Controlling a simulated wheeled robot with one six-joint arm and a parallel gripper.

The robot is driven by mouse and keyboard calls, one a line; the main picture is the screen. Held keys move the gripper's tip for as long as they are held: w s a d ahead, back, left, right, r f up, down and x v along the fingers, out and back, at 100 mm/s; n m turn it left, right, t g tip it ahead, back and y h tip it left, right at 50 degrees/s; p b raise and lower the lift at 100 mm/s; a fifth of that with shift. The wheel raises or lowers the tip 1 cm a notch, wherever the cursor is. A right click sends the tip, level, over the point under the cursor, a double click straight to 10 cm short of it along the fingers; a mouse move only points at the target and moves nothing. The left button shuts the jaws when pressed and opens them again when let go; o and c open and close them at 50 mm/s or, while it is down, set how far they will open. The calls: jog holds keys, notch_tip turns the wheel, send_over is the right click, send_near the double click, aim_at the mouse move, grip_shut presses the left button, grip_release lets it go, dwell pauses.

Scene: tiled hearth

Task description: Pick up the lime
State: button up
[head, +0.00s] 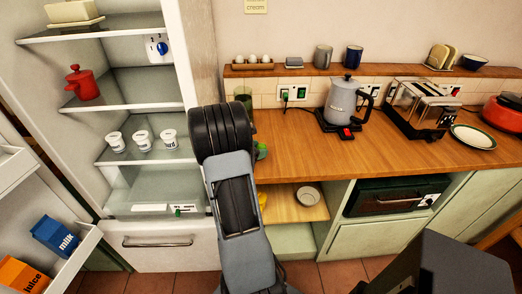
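A small green thing (261,150) shows at the left end of the wooden counter, just right of my arm. My arm hides part of it, and I cannot tell whether it is the lime. No other lime shows clearly. My arm rises through the middle of the view, its dark wrist in front of the counter's left end. My gripper's fingers are hidden behind the wrist, so I cannot see what they hold.
The open fridge (155,130) stands at left. The counter (300,150) holds a kettle (342,98), a toaster (415,105) and a plate (473,136). A green glass (244,100) stands behind my wrist. A yellow thing (262,200) and bowl (308,195) sit on the lower shelf.

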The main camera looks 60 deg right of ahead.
jog(key=c, duration=0.6)
